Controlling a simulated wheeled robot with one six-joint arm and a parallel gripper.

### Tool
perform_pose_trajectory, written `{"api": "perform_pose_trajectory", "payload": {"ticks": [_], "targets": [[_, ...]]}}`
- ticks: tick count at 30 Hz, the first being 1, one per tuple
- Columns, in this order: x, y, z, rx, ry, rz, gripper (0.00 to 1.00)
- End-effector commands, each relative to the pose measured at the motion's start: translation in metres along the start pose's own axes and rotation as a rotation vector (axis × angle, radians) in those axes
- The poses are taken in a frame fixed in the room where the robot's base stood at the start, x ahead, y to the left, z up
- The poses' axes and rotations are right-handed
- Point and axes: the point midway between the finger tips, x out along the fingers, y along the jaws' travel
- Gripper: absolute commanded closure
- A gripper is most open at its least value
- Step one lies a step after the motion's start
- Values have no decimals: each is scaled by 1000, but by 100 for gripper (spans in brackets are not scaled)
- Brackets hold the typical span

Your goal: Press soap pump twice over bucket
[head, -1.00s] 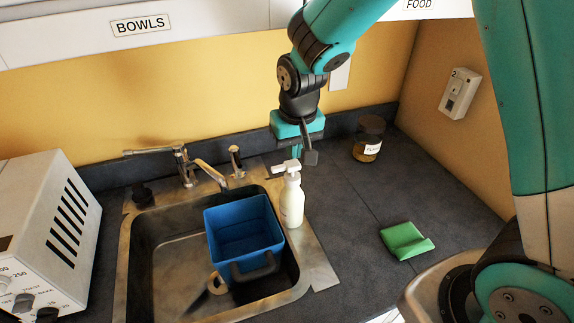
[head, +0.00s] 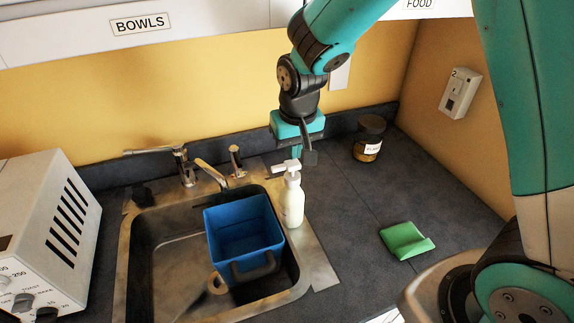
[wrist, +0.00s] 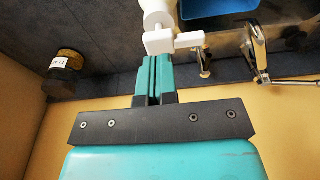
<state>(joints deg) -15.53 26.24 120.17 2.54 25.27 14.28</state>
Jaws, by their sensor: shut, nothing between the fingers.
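The white soap pump bottle (head: 292,205) stands upright on the right rim of the sink. Its white pump head (head: 287,167) has a nozzle pointing left, towards the bucket. The blue bucket (head: 243,238) sits in the sink just left of the bottle, with its dark handle at the front. My gripper (head: 297,156) points down at the pump head, its fingers partly hidden behind it. In the wrist view, my gripper's fingers (wrist: 154,62) are shut and empty, with their tips close to the pump head (wrist: 172,42). I cannot tell whether they touch it.
The tap (head: 210,173) stands behind the sink. A labelled jar (head: 368,140) stands at the back right, and a green cloth (head: 406,241) lies on the right counter. A white toaster oven (head: 45,235) fills the left. The counter between jar and cloth is clear.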

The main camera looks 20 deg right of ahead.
Motion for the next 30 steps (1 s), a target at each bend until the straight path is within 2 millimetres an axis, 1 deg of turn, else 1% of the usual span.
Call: {"api": "perform_pose_trajectory", "payload": {"ticks": [30], "targets": [[27, 0, 4, 0, -1, 0, 100]]}}
